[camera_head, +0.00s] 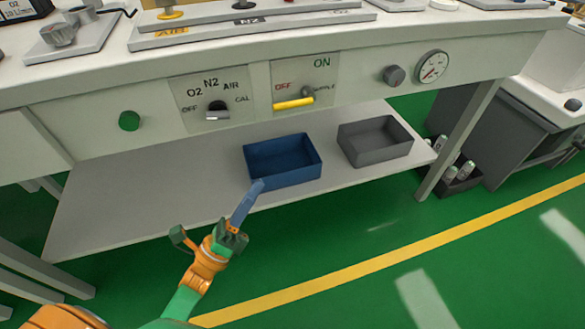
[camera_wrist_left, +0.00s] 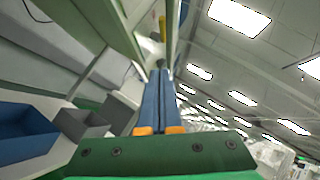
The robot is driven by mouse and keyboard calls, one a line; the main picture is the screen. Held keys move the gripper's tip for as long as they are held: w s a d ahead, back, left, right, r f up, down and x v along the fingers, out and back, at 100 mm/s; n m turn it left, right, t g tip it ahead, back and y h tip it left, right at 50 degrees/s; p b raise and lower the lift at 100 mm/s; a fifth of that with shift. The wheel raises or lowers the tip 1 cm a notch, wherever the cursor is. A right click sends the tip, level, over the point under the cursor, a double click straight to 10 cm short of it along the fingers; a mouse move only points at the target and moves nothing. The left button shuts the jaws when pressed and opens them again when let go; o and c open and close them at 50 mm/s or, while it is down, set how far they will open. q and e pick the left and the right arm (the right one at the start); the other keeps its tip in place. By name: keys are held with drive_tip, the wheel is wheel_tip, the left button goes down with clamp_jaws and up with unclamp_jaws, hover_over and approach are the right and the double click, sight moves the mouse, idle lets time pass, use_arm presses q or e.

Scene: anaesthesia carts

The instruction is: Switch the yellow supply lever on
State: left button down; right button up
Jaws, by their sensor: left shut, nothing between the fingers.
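The yellow supply lever (camera_head: 293,104) is on a pale plate (camera_head: 328,85) on the front panel of the cart. Its handle lies almost level, beneath the red OFF mark; the green ON mark is at the plate's upper right. My left gripper (camera_head: 257,187) is below and in front of the panel, apart from the lever, with its blue fingers together and empty, pointing up toward the panel. In the left wrist view the shut fingers (camera_wrist_left: 162,75) point toward a small yellow piece (camera_wrist_left: 163,28), likely the lever. My right gripper is not in view.
A grey knob (camera_head: 394,75) and a gauge (camera_head: 432,66) are to the right. A blue bin (camera_head: 283,160) and grey bin (camera_head: 375,141) stand on the lower shelf.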

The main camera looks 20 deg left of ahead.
use_arm(q)
drive_tip(key=shift+s+r+m, duration=0.1)
drive_tip(key=shift+r+m, duration=0.1)
drive_tip(key=shift+m, duration=0.1)
drive_tip(key=a+r+p+x, duration=0.1)
drive_tip(key=a+p+x, duration=0.1)
drive_tip(key=x, duration=1)
drive_tip(key=shift+r+p, duration=0.45)
drive_tip(key=shift+r, duration=0.2)
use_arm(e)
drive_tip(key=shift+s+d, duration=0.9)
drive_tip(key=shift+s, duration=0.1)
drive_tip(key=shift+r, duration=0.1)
